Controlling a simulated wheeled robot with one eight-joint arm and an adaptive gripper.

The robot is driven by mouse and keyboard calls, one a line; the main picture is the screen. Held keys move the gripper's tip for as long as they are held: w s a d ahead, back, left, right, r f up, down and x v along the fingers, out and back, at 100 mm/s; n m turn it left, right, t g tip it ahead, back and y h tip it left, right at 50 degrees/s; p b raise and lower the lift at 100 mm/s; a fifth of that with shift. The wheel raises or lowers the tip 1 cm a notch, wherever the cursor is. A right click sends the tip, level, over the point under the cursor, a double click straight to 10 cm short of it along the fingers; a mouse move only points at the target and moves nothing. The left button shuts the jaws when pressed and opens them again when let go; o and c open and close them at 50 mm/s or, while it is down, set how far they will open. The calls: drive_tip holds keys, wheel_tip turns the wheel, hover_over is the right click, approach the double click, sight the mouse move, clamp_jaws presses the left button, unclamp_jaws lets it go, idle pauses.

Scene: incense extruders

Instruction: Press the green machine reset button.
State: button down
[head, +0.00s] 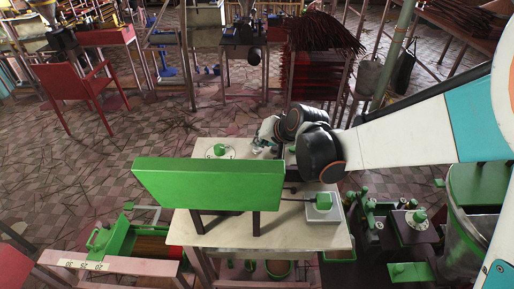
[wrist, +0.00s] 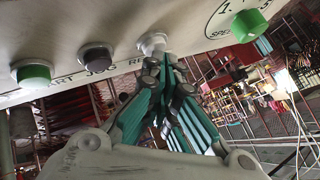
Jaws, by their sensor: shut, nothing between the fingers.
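In the wrist view, a pale machine panel (wrist: 130,14) carries a row of buttons. A whitish button (wrist: 152,41), beside a partly hidden label starting with R, is just beyond my fingertips. A dark button (wrist: 96,57) sits by the JOG label, and a green button (wrist: 33,73) is at the far left. My gripper (wrist: 165,68) is shut and empty, its tips close to the whitish button; I cannot tell whether they touch it. In the head view my gripper (head: 268,133) is at the far edge of the pale machine top (head: 210,232), partly hidden.
A green speed knob (wrist: 249,25) is at the right of the panel. In the head view it shows on the machine top (head: 219,150). A green box (head: 208,185) stands in front of my arm. A grey box with a green button (head: 322,201) is at the right.

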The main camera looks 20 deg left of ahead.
drive_tip(key=shift+f, duration=0.25)
drive_tip(key=shift+r, duration=0.15)
idle(0.3)
drive_tip(key=shift+r+p, duration=0.45)
drive_tip(key=shift+r, duration=0.4)
wheel_tip(320, 180, up, 5)
drive_tip(key=p, duration=0.3)
idle(0.6)
